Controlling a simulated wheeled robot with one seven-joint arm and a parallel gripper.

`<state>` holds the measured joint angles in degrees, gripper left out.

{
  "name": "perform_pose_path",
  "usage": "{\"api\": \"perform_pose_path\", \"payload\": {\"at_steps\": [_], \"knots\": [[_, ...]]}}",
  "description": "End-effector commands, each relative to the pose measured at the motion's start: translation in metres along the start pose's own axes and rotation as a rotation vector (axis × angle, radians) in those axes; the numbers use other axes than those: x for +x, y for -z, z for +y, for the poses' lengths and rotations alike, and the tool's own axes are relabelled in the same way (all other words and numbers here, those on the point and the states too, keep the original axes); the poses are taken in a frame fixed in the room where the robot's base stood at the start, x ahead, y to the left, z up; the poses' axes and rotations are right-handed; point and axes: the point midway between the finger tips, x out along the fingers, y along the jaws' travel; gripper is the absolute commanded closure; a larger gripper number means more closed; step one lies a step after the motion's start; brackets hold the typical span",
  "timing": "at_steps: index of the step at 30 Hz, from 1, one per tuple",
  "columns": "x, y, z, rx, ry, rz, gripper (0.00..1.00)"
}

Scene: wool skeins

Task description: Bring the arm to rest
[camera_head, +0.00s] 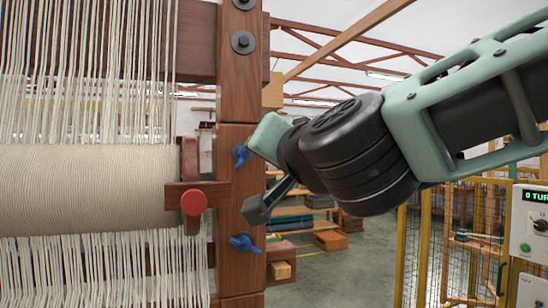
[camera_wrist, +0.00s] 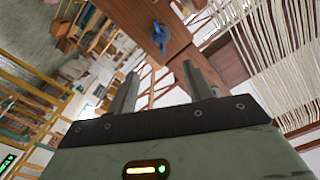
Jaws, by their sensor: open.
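My gripper (camera_head: 262,203) is raised at the end of my arm in the head view, close to the upright wooden post (camera_head: 241,80) of a loom. In the wrist view my gripper (camera_wrist: 160,70) shows two dark fingers spread apart with nothing between them. Beyond the fingers is the wooden post (camera_wrist: 160,35) with a blue wing nut (camera_wrist: 159,36). Whether the gripper touches the post cannot be told.
The loom carries pale warp threads (camera_head: 90,70), a cream roll (camera_head: 85,190) and a red knob (camera_head: 194,202). A lower blue wing nut (camera_head: 244,243) is on the post. A yellow cage (camera_head: 423,245) and control box (camera_head: 529,225) stand right.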

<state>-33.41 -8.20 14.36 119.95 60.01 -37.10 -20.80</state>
Motion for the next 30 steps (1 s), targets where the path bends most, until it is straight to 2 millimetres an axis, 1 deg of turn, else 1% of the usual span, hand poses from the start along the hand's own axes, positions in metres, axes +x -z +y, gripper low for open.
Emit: {"api": "perform_pose_path", "payload": {"at_steps": [1,5,17,20,23,26,27,29,30], "knots": [[-0.004,0.000,0.000,0.001,0.000,0.000,0.49],[-0.008,0.000,0.000,0.000,0.000,0.000,0.49],[-0.008,0.000,0.000,0.000,-0.001,0.000,0.49],[-0.008,-0.008,0.001,-0.013,0.011,-0.025,0.49],[-0.011,-0.040,0.002,-0.064,0.056,-0.134,0.49],[-0.024,-0.097,0.011,-0.154,0.118,-0.335,0.49],[-0.034,-0.123,0.019,-0.195,0.136,-0.433,0.49],[-0.052,-0.160,0.034,-0.257,0.153,-0.584,0.49],[-0.066,-0.183,0.046,-0.296,0.157,-0.683,0.49]]}}
